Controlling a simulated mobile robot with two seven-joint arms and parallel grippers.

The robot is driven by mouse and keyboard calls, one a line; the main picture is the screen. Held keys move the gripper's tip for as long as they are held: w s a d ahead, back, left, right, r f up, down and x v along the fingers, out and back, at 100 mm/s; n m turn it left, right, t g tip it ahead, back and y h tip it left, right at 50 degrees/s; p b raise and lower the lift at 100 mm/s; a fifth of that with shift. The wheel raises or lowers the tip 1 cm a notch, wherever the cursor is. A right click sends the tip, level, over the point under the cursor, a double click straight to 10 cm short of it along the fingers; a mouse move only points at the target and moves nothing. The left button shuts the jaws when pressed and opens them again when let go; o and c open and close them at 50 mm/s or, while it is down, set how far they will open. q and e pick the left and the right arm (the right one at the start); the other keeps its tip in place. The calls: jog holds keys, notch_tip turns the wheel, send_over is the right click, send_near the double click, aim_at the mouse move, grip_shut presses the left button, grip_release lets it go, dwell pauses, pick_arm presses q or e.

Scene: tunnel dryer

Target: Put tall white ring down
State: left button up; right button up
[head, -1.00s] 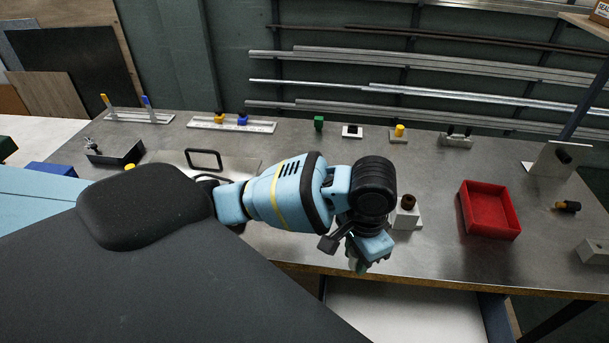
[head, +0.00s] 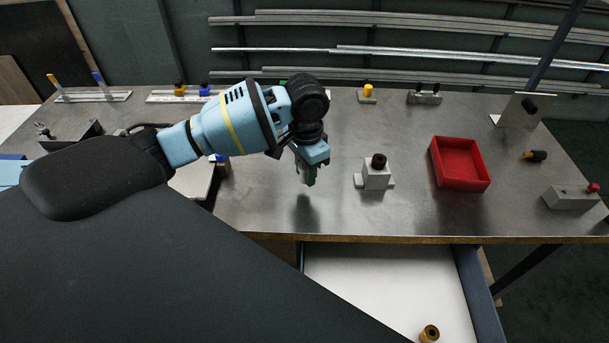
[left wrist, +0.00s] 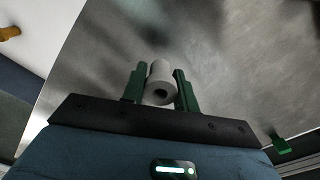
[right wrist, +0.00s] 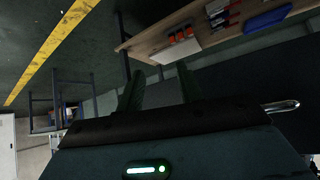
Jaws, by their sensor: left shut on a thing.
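In the head view my left gripper (head: 306,172) points down above the front part of the metal bench (head: 330,205), left of a grey block. The ring is hidden there by the fingers and arm. My right gripper (right wrist: 160,92) shows in the right wrist view with its fingers apart and nothing between them. It is away from the bench top.
A grey block with a dark brown ring (head: 377,172) stands right of my left gripper. A red tray (head: 460,164) is further right. An open drawer (head: 385,285) below the front edge holds a brass-coloured ring (head: 429,333).

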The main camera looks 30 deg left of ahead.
aim_at(304, 187)
pick_arm(q)
jog(key=shift+w+a, duration=0.3)
jog(key=shift+a, duration=0.1)
notch_tip(304, 187, down, 3)
jog(key=shift+a+f, duration=0.15)
jog(key=shift+f, duration=0.05)
jog(key=shift+w+f, duration=0.1)
jog(key=shift+f, duration=0.15)
jog(key=o, duration=1)
jog(key=shift+c, duration=0.2)
